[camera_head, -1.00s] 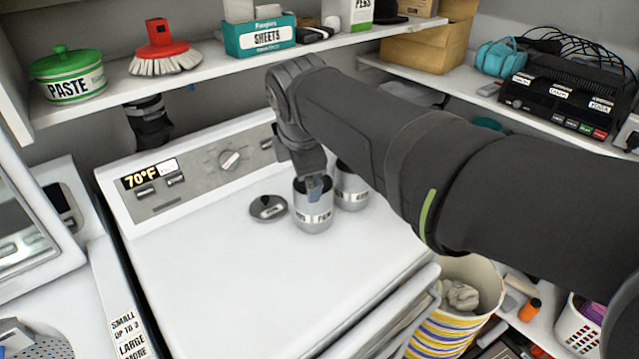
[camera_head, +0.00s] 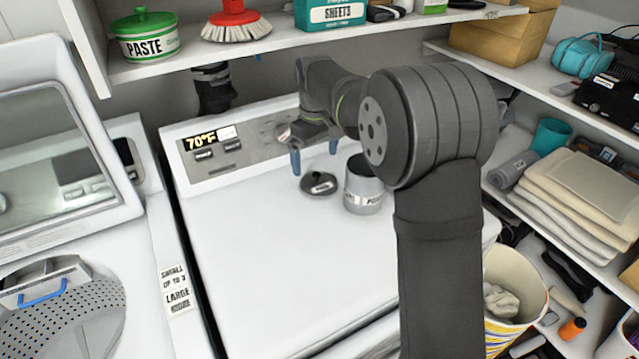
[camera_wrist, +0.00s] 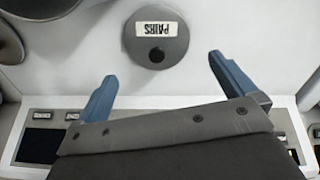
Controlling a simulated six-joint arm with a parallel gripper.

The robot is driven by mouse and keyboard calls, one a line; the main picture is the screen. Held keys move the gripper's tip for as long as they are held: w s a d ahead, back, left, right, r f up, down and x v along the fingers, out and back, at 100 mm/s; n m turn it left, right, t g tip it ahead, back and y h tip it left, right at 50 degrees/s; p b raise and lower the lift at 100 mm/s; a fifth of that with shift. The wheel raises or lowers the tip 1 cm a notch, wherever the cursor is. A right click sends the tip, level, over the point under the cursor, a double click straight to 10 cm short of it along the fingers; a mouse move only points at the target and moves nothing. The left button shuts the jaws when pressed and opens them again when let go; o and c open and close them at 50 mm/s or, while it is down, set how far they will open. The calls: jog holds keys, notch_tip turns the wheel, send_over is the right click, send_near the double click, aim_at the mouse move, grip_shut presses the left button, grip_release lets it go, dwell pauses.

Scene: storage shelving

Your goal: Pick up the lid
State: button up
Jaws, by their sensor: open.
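The lid (camera_head: 319,184) is a dark grey round disc with a white label and a small knob. It lies flat on the white dryer top, just left of a grey metal canister (camera_head: 364,186). In the wrist view the lid (camera_wrist: 156,38) shows its label, which reads "PAIRS" upside down. My gripper (camera_head: 315,160) is open and empty, above and behind the lid near the control panel. In the wrist view its two blue fingers (camera_wrist: 160,72) are spread wider than the lid, and the lid lies just beyond the fingertips, apart from them.
The dryer's control panel (camera_head: 228,150) rises behind the lid. A shelf (camera_head: 185,62) with a green paste tin (camera_head: 147,36) and a red brush (camera_head: 236,20) hangs above. The dryer top (camera_head: 270,260) is clear in front. A striped bin (camera_head: 515,300) stands at the lower right.

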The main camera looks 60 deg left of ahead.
aim_at(316, 175)
notch_tip(316, 175, down, 7)
jog(key=shift+w+r, duration=0.15)
jog(key=c, duration=0.7)
jog(key=shift+c, duration=0.2)
jog(key=shift+a+r, duration=0.1)
